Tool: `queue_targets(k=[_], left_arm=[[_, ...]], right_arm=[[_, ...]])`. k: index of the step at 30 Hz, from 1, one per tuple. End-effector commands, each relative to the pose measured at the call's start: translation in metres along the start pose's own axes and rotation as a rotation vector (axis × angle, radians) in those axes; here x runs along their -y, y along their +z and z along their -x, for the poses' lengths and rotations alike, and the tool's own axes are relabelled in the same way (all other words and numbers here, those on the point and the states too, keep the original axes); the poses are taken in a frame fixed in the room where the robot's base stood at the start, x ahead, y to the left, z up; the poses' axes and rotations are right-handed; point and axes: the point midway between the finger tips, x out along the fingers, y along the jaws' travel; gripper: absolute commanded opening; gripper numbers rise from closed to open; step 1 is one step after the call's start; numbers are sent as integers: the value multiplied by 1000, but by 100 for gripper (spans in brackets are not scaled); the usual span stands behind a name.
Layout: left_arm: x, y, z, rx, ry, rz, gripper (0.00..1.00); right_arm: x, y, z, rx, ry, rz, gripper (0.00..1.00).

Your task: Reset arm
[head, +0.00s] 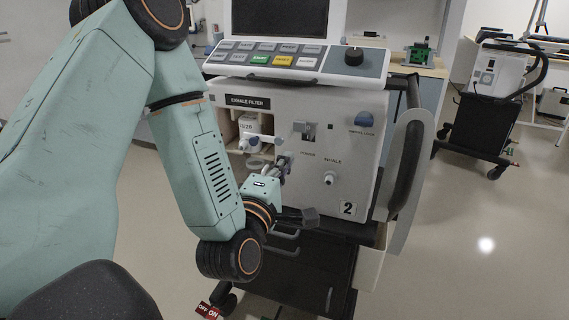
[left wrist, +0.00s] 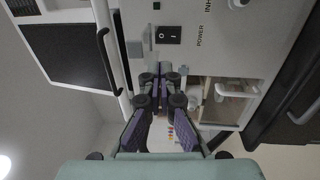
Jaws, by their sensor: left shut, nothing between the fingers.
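My left arm comes in from the left of the head view. Its gripper (head: 283,163) is shut and empty, in front of the ventilator's front panel (head: 345,150), beside the open exhale filter bay (head: 229,130). In the left wrist view the closed fingers (left wrist: 160,72) point at the panel near the black power switch (left wrist: 168,35). Whether they touch the panel cannot be told. A white filter (head: 250,126) sits in the bay, partly hidden by the gripper and arm. My right gripper is not in view.
The ventilator's keypad (head: 275,55) with a black knob (head: 354,56) is above the panel. A dark side handle (head: 407,150) stands on its right. Another cart (head: 485,115) is at the back right. The floor (head: 480,220) to the right is clear.

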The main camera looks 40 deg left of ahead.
Motion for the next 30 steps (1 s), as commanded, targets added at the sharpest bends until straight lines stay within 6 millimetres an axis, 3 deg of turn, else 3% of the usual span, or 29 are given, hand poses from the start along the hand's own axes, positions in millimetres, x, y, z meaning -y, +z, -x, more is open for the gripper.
queue_targets(k=[13,16,20,23,26,30], left_arm=[[1,0,0,1,-3,-20,0],[12,4,0,23,-56,-117,0],[54,18,6,125,-234,-367,0],[95,33,25,274,-396,-592,0],[139,45,59,472,-561,-813,0],[192,50,132,810,-776,-1078,0]], right_arm=[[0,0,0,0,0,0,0],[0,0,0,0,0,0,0],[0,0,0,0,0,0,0],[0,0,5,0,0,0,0],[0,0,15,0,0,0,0],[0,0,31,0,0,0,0]])
